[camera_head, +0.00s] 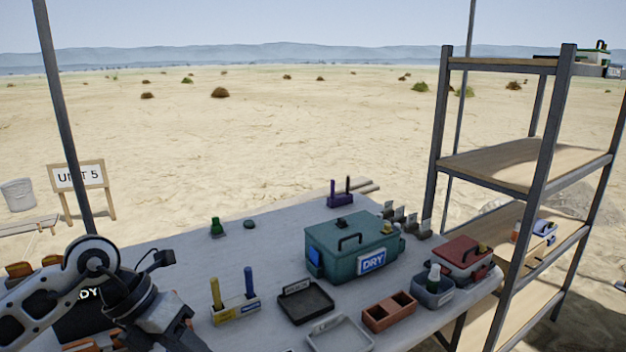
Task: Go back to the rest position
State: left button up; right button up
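My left arm comes in at the lower left, and its gripper end (176,328) points down to the right over the near left part of the grey table (180,250). Its fingertips are not clearly visible, so I cannot tell whether it is open or holds something. My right gripper is not in view. A teal box marked DRY (340,262) stands closed near the table's middle right, clear of my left arm.
A holder with yellow and blue sticks (236,312) stands right of my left gripper. A black tray (305,302), a light tray (340,335), a brown two-slot block (389,311), a grey bin (432,294) and a red box (462,255) lie further right. Metal shelving (440,130) stands at the right.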

pick_arm(q)
jog(key=s+d+r+n+t+h, duration=0.1)
jog(key=s+d+r+n+h, duration=0.15)
jog(key=d+h, duration=0.4)
jog(key=s+d+r+n+t+h, duration=0.1)
jog(key=s+d+r+n+h, duration=0.15)
jog(key=d+h, duration=0.45)
jog(key=a+f+n+t+y, duration=0.4)
jog(key=f+n+t+y, duration=0.25)
jog(key=n, duration=0.65)
jog(key=a+f+n+t+y, duration=0.3)
jog(key=f+n+t+y, duration=0.4)
jog(key=n, duration=0.7)
jog(key=s+a+f+n+g+y, duration=0.2)
jog(key=s+f+n+g, duration=0.3)
jog(key=s+f, duration=0.4)
jog(key=shift+s+a+f+n+y, duration=0.2)
jog(key=shift+f+n+y, duration=0.2)
jog(key=shift+f+n, duration=0.2)
